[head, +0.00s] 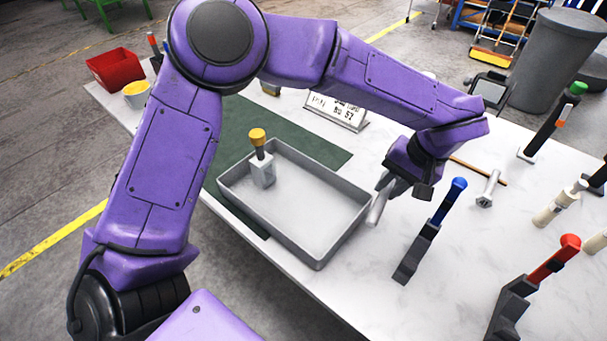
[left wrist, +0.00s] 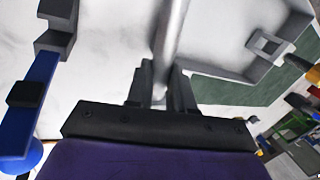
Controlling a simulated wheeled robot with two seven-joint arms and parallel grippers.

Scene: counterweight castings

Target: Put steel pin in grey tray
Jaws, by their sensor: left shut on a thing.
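The grey tray (head: 318,256) lies on the white table, partly over a green mat. A pale block with a dark, yellow-topped piece (head: 262,168) stands inside it near its left wall. My left gripper (head: 385,187) is shut on the steel pin (head: 377,207), a plain silvery rod. In the head view the pin hangs tilted beside the tray's right corner; I cannot tell whether it is above the rim or outside it. In the left wrist view the pin (left wrist: 172,35) stands out between the fingers (left wrist: 160,85), with the tray wall (left wrist: 222,72) to the right. My right gripper is not in view.
A blue-topped tool in a dark block (head: 418,250) stands right of the tray, with a red-handled one (head: 550,262) farther right. A hammer (head: 487,190) lies behind. The tray's middle is clear.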

